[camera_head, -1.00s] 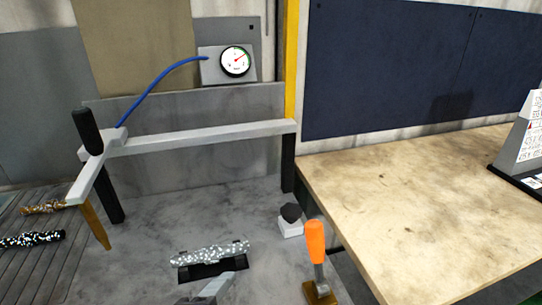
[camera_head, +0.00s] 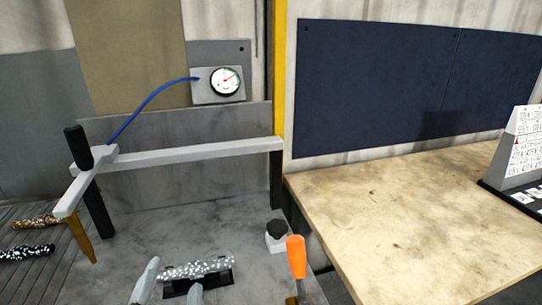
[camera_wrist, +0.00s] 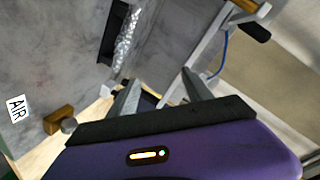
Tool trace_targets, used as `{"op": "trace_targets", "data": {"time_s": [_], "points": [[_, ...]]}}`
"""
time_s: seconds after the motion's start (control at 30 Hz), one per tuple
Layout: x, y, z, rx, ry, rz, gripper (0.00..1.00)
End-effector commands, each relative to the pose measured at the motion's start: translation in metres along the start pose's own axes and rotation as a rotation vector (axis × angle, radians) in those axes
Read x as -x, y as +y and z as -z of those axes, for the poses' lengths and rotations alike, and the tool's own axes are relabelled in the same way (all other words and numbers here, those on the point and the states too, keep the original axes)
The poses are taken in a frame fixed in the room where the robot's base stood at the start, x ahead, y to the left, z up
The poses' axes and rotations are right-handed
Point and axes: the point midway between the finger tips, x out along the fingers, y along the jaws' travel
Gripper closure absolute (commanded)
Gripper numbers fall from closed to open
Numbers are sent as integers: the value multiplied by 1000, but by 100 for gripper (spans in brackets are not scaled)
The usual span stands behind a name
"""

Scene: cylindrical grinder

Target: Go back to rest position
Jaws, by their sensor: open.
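In the wrist view the fingers (camera_wrist: 164,88) are also spread and empty. A speckled silver cylindrical part (camera_head: 198,268) lies in a black holder (camera_head: 183,291) on the grey machine surface. In the head view my fingers overlap the near left side of this holder; I cannot tell whether they touch it. In the wrist view the silver part (camera_wrist: 127,36) lies beyond the fingertips, apart from them.
A grey arm frame (camera_head: 200,153) with a black handle (camera_head: 77,147) stands at the left. An orange-handled lever (camera_head: 296,258) and a black knob (camera_head: 277,229) are right of the holder. A brown part (camera_head: 35,222) and a dark speckled part (camera_head: 28,253) lie at far left. The wooden table (camera_head: 420,225) has free room.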

Motion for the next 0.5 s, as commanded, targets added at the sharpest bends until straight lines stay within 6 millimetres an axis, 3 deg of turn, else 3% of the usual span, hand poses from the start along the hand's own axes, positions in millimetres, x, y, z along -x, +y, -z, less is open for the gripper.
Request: {"op": "trace_targets", "data": {"time_s": [0.1,0.23,0.5], "points": [[-2,1,-1,214,11,145,42],[2,19,0,459,44,291,42],[33,93,8,798,114,450,42]]}}
